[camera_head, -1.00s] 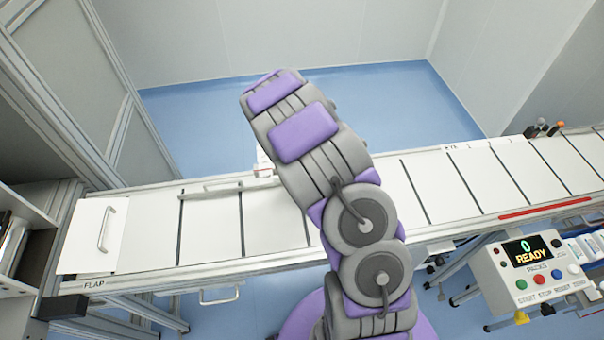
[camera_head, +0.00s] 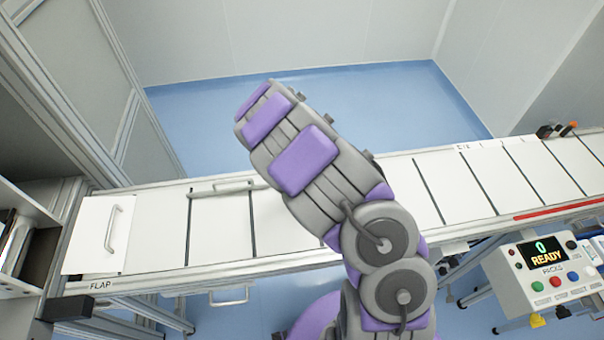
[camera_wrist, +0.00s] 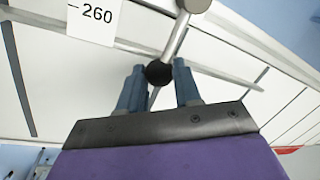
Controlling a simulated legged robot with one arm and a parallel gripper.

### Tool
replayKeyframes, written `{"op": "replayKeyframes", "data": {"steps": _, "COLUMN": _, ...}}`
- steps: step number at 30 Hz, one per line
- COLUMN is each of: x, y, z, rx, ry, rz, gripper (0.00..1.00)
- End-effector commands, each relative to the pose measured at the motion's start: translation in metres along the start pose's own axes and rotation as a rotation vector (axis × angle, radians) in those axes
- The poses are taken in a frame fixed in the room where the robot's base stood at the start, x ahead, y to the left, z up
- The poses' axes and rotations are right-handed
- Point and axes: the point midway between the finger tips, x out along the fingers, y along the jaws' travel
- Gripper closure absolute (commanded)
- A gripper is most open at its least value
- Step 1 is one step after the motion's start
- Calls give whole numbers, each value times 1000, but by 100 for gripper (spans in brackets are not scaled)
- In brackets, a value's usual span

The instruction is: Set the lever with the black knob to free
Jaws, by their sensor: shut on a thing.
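The lever shows in the wrist view as a metal rod (camera_wrist: 175,38) running from a round grey pivot at the top edge down to a black knob (camera_wrist: 159,73). My gripper (camera_wrist: 160,80) has its two blue fingers on either side of the knob and is shut on it. The rod lies slanted over the white panels beside a plate marked 260 (camera_wrist: 95,18). No "free" marking is readable. In the head view my arm hides the gripper and this lever.
A long white slatted table (camera_head: 160,225) crosses the head view, with a handled flap (camera_head: 95,240) at its left end. A control box reading READY (camera_head: 545,265) stands at right. Black and orange knobs (camera_head: 548,130) sit at the far right edge. Blue floor beyond is clear.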

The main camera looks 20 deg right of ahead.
Motion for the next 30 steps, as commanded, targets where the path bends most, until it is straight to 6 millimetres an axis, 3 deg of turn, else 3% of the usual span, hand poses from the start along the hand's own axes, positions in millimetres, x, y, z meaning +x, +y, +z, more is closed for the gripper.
{"op": "replayKeyframes", "data": {"steps": 3, "x": -5, "y": -2, "z": 7, "rx": -1, "ry": -20, "rz": -7, "gripper": 100}}
{"op": "replayKeyframes", "data": {"steps": 4, "x": -5, "y": -2, "z": 7, "rx": -1, "ry": -20, "rz": -8, "gripper": 66}}
{"op": "replayKeyframes", "data": {"steps": 12, "x": -3, "y": -1, "z": 3, "rx": -1, "ry": -10, "rz": -4, "gripper": 42}}
{"op": "replayKeyframes", "data": {"steps": 22, "x": -8, "y": 0, "z": 1, "rx": -1, "ry": -6, "rz": -3, "gripper": 42}}
{"op": "replayKeyframes", "data": {"steps": 30, "x": -55, "y": -1, "z": 2, "rx": -1, "ry": -10, "rz": -5, "gripper": 42}}
